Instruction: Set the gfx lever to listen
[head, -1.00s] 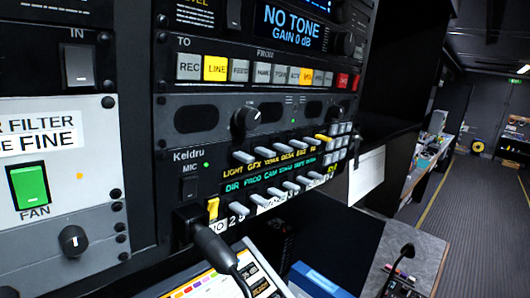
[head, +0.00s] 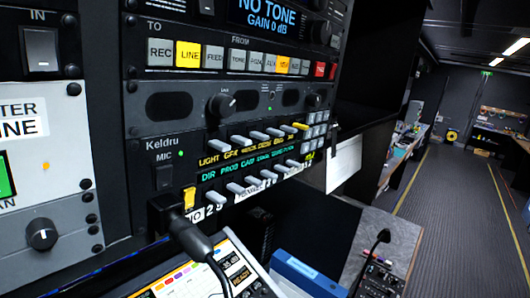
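The Keldru intercom panel (head: 160,146) is in the middle of the head view. It has two rows of small levers. The gfx lever (head: 241,141) is the second pale lever from the left in the upper row, above the yellow "GFX" label (head: 232,156). It sticks out much like the pale light lever (head: 215,144) on its left. I cannot read a "listen" marking or tell its exact setting. My gripper is not in view.
A black plug with a cable (head: 190,236) juts out below the panel's left end, beside a yellow lever (head: 189,198). A tilted screen (head: 185,280) lies below. A white paper (head: 344,163) hangs at the right. The aisle floor (head: 455,215) is clear.

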